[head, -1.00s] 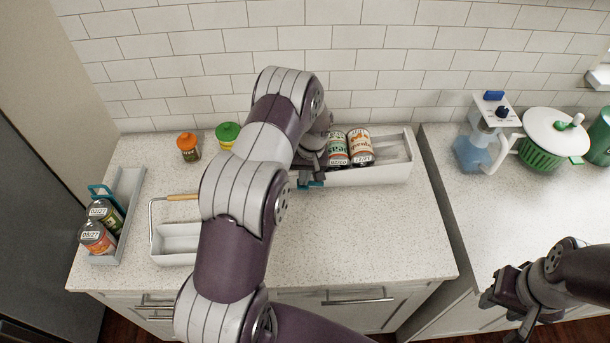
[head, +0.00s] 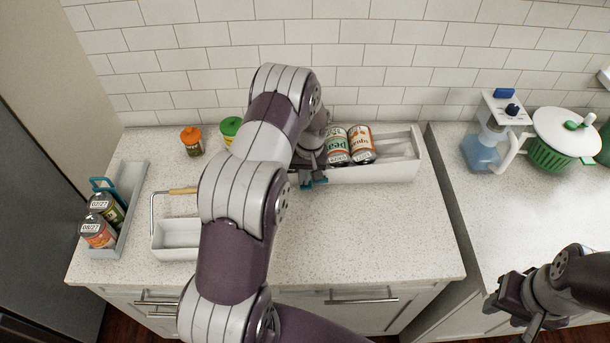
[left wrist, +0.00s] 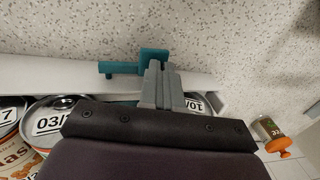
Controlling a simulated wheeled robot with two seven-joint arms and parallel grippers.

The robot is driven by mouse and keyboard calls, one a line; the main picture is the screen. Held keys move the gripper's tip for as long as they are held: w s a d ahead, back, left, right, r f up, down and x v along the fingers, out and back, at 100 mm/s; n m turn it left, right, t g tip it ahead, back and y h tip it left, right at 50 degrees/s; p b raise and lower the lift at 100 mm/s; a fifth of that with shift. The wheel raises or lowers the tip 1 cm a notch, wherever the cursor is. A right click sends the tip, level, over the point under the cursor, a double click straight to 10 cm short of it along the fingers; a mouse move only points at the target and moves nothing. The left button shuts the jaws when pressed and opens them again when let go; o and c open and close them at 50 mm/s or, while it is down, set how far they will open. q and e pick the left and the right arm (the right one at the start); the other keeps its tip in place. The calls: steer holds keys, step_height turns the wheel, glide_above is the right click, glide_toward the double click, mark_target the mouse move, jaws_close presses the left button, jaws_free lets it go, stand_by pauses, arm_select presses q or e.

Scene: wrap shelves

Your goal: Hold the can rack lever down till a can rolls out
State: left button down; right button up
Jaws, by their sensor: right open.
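The long white can rack (head: 400,172) stands against the back wall, with two cans, a peas can (head: 336,147) and an orange-labelled can (head: 361,144), showing in it. Its teal lever (head: 315,184) sticks out at the front, beside my left gripper (head: 312,172). In the left wrist view the lever (left wrist: 153,58) lies at the tips of my left gripper's grey fingers (left wrist: 160,84), which are together. Can ends with dates (left wrist: 50,118) show behind the gripper there. My arm hides the rack's left part. My right gripper (head: 508,304) is open and empty at the lower right, away from the rack.
A second rack (head: 133,205) with two cans and a teal lever stands at the left. A white wire-handled caddy (head: 172,253) is partly behind my arm. Orange-lidded (head: 192,142) and green-lidded (head: 229,129) jars stand at the back. The counter's front right is clear.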

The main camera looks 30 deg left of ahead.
arm_select(q)
steer(key=shift+s, duration=0.1)
stand_by(0.8)
steer(key=shift+r+p, duration=0.5)
steer(key=shift+r, duration=0.5)
step_height(320, 180, up, 3)
steer(key=p, duration=0.2)
steer(key=shift+r+p, duration=0.1)
steer(key=shift+p, duration=0.3)
step_height(320, 180, up, 10)
steer(key=w+d+b, duration=0.1)
steer(key=b, duration=0.2)
steer(key=shift+d+b, duration=0.3)
